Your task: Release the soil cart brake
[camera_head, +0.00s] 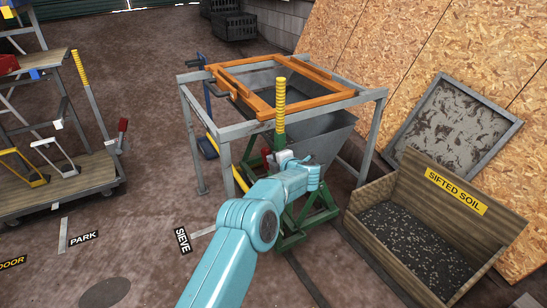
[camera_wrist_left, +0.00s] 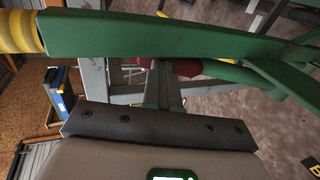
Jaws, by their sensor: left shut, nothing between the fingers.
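The soil cart has a green frame (camera_head: 312,222) and a grey hopper (camera_head: 335,140), and stands under the sieve stand. Its upright handle (camera_head: 280,100) has yellow bands. A red grip (camera_head: 268,157) shows beside the handle's foot, partly hidden by my left gripper (camera_head: 283,158). That gripper is shut and empty, close to the grip and the green frame. In the left wrist view a dark gripper part (camera_wrist_left: 155,118) lies below a green bar (camera_wrist_left: 170,37). A dark red grip (camera_wrist_left: 185,66) with a grey lever shows behind the bar; I cannot tell whether the gripper touches it.
The sieve stand has grey legs (camera_head: 196,150) and an orange frame (camera_head: 257,101) on top. A sifted soil box (camera_head: 365,230) stands at the right. Another cart (camera_head: 70,187) with a red-gripped lever (camera_head: 122,130) is at the left.

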